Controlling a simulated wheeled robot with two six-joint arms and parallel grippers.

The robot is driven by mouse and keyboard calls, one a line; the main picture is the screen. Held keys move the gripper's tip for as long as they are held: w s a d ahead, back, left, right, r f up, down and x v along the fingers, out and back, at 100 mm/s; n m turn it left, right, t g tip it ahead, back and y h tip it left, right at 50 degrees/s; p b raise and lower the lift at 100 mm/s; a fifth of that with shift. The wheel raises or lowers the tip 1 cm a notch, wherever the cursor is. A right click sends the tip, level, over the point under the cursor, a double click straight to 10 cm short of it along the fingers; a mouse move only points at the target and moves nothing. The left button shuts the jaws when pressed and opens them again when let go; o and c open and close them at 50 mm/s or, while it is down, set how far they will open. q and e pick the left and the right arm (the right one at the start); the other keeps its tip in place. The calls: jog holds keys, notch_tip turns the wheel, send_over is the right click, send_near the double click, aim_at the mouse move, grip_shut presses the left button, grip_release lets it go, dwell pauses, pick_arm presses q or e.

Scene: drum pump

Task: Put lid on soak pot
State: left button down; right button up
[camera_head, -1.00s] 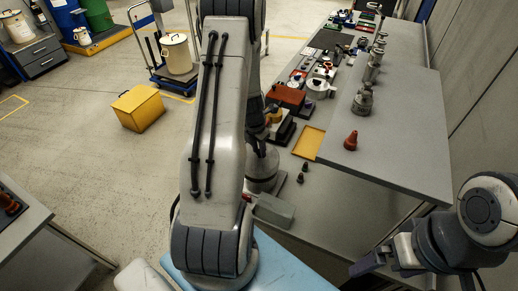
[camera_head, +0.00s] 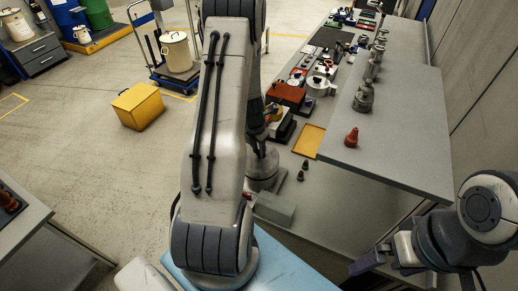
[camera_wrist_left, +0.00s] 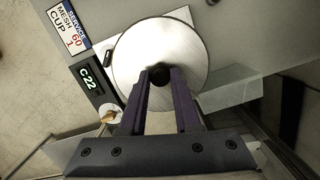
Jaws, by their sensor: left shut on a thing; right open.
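The lid (camera_wrist_left: 135,60) is a round brushed-metal disc with a black knob (camera_wrist_left: 159,72) near its lower middle in the left wrist view. My left gripper (camera_wrist_left: 159,78) is shut on this knob from above. The lid hides what lies under it, so I cannot tell whether it rests on a pot. In the head view a grey metal cylinder (camera_head: 262,172), possibly the soak pot, stands on the bench beside my left arm. My left gripper (camera_head: 260,143) is mostly hidden there behind the arm. My right gripper (camera_head: 365,264) is open and empty at the lower right.
A "MESH CUP" label (camera_wrist_left: 68,30) and a "C22" display (camera_wrist_left: 90,79) lie left of the lid. A pale block (camera_head: 273,209) is near the cylinder. A lidded cream pot (camera_head: 176,52) stands on a trolley.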

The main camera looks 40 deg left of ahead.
pick_arm(q)
jog(key=shift+f, duration=0.4)
dwell(0.6)
jog(key=shift+f, duration=0.15)
dwell(0.7)
jog(key=c, duration=0.5)
grip_release()
jog(key=shift+c, duration=0.2)
jog(key=shift+o, duration=0.3)
jog(key=o, duration=0.5)
